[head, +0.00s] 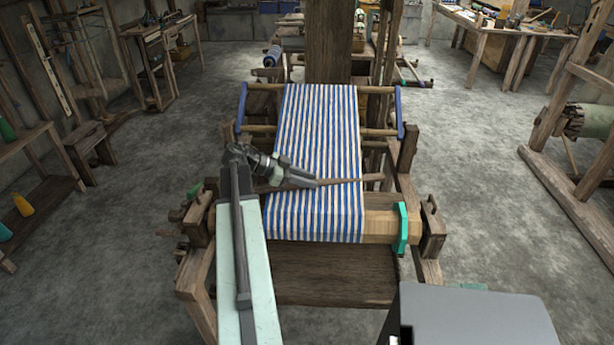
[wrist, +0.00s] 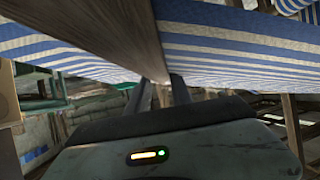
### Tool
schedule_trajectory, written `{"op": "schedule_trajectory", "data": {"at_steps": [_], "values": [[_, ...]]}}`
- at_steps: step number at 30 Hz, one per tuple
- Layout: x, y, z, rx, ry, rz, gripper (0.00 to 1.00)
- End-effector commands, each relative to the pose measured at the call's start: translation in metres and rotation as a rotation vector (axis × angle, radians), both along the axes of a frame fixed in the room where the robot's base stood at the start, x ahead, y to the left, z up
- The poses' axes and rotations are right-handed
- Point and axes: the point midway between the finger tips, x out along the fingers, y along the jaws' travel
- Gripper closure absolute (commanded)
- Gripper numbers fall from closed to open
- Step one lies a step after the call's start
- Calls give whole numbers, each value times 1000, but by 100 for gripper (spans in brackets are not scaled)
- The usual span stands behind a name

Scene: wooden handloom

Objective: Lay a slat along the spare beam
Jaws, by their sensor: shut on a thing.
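My gripper (head: 314,183) is shut on one end of a thin brown wooden slat (head: 352,180). The slat points right across the blue-and-white striped cloth (head: 312,130); whether it touches the cloth I cannot tell. In the wrist view the slat (wrist: 105,35) runs from between the dark fingers (wrist: 162,90) toward the upper left, large and close, with striped cloth (wrist: 235,45) beside it. A pale wooden beam (head: 382,226) lies at the loom's front, partly under the cloth. I cannot tell which beam is the spare one.
A teal clamp-like piece (head: 402,228) sits around the front beam's right part. Blue side pieces (head: 401,112) flank the cloth farther back. A wooden frame with a greenish roller (head: 590,120) stands at right. A side table (head: 22,150) stands at left. Floor between is clear.

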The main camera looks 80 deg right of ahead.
Motion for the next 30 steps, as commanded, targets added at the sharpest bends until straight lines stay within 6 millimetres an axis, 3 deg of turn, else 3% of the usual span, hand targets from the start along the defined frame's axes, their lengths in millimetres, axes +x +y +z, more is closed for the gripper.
{"op": "schedule_trajectory", "data": {"at_steps": [30], "values": [[-9,86,-27,0,0,4,100]]}}
